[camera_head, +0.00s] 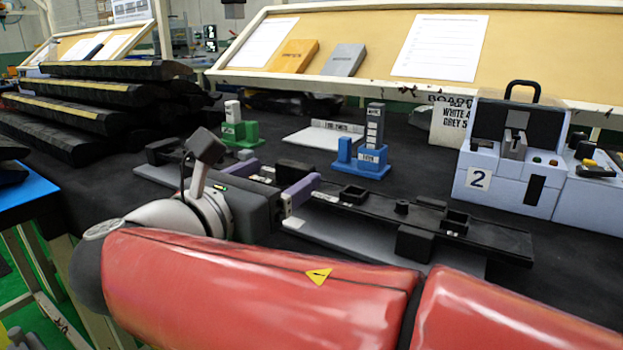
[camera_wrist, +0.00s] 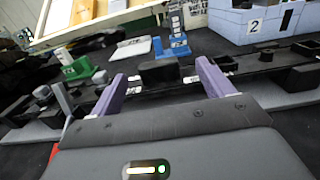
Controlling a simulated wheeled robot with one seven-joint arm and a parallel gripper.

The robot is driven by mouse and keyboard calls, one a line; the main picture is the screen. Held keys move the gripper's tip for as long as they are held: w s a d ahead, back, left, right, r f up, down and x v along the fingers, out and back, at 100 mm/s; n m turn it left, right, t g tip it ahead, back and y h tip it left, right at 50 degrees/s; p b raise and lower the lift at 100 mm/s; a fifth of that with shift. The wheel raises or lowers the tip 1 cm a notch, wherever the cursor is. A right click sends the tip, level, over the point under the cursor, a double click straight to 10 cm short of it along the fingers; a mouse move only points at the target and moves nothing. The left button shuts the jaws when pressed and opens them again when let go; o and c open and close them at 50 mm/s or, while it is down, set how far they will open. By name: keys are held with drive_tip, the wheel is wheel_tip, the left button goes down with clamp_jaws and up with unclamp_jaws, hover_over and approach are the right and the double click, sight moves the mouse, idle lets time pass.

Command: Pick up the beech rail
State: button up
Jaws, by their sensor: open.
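No rail with a pale beech colour shows in either view. A long black rail (camera_head: 420,219) with small raised blocks lies across grey bases on the dark bench; it crosses the wrist view too (camera_wrist: 262,66). My gripper (camera_head: 268,180) is open at the left part of this rail, its two purple fingers apart. In the wrist view my gripper (camera_wrist: 160,72) has a black block (camera_wrist: 158,71) between or just beyond its fingertips; I cannot tell whether they touch it. My arm and gripper body hide part of the rail and its base.
A blue holder (camera_head: 370,159) and a green holder (camera_head: 240,132) stand behind the rail. A light-blue unit marked 2 (camera_head: 510,180) stands at the right. Dark bars with yellow strips (camera_head: 110,90) are stacked at the left. A tilted board (camera_head: 370,55) runs along the back.

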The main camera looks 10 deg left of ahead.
sight(295, 164)
drive_tip(key=x, duration=0.5)
drive_tip(key=shift+w+a, duration=0.1)
drive_tip(key=shift+w, duration=0.3)
drive_tip(key=c, duration=1.3)
